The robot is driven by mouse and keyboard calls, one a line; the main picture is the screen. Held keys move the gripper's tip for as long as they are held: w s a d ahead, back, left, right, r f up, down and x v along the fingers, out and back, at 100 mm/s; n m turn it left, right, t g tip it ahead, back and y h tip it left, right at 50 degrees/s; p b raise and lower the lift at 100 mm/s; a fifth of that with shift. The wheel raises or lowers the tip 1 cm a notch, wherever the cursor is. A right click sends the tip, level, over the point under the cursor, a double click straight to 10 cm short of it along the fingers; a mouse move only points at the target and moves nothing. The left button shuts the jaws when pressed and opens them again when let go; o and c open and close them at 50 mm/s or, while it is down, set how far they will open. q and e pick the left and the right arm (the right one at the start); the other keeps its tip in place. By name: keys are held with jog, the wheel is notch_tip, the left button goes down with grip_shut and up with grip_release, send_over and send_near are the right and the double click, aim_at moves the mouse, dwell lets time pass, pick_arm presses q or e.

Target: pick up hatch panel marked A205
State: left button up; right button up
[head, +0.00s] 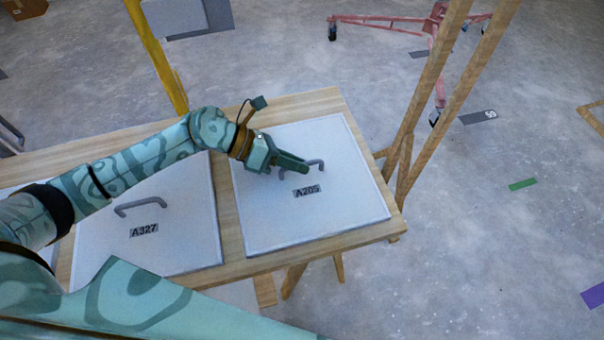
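The hatch panel marked A205 (345,215) is a flat white square lying on the right part of a wooden table. Its label A205 (306,190) is readable below a grey bar handle (317,163). My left gripper (303,166) reaches over the panel from the left, with its fingertips at the handle in the picture. The fingers cover part of the handle, so I cannot tell whether they touch it, or whether they are open or shut. The panel lies flat on the table. My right gripper is not in view.
Panel A327 (170,240), with a similar handle, lies left of A205 on the wooden table (228,215). Wooden posts (425,85) stand close to the table's right edge. A yellow post (158,60) stands behind it. A red wheeled frame (385,22) is farther back. Floor at right is mostly clear.

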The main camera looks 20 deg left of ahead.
pick_arm(q)
jog(key=shift+x, duration=0.9)
grip_shut()
dwell(0.6)
jog(key=shift+w+r, duration=0.1)
